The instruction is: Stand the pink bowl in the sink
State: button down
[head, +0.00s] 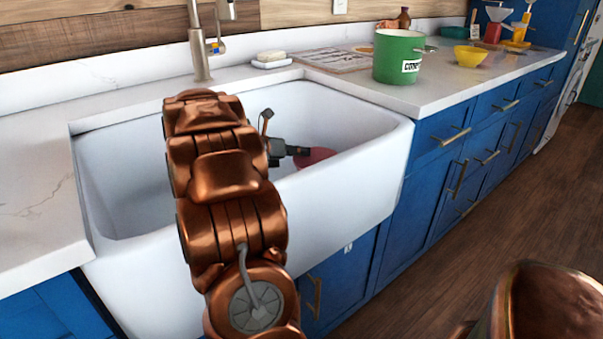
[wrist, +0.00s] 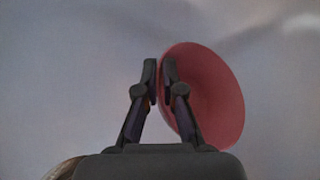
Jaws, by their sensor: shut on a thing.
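The pink bowl (wrist: 218,95) is at the tips of my gripper (wrist: 160,80) in the wrist view, with its rim between the two fingers. My gripper is shut on the rim at the bowl's left side. In the head view the pink bowl (head: 316,157) shows inside the white sink (head: 350,190), partly hidden by the sink's front wall. My gripper (head: 290,150) is low in the basin there, partly behind my arm. I cannot tell whether the bowl touches the sink floor.
A faucet (head: 200,50) stands behind the sink, with a soap dish (head: 271,62) beside it. A green pot (head: 398,58) stands on the counter right of the sink, with a yellow bowl (head: 470,56) farther back. The sink's high front wall lies between my base and the basin.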

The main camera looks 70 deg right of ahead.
aim_at(301, 166)
jog(key=shift+f+b, duration=0.4)
jog(key=shift+f, duration=1.95)
jog(key=shift+f, duration=0.1)
jog(key=c, duration=1.3)
grip_release()
jog(key=shift+p+v, duration=0.75)
jog(key=shift+v, duration=5.25)
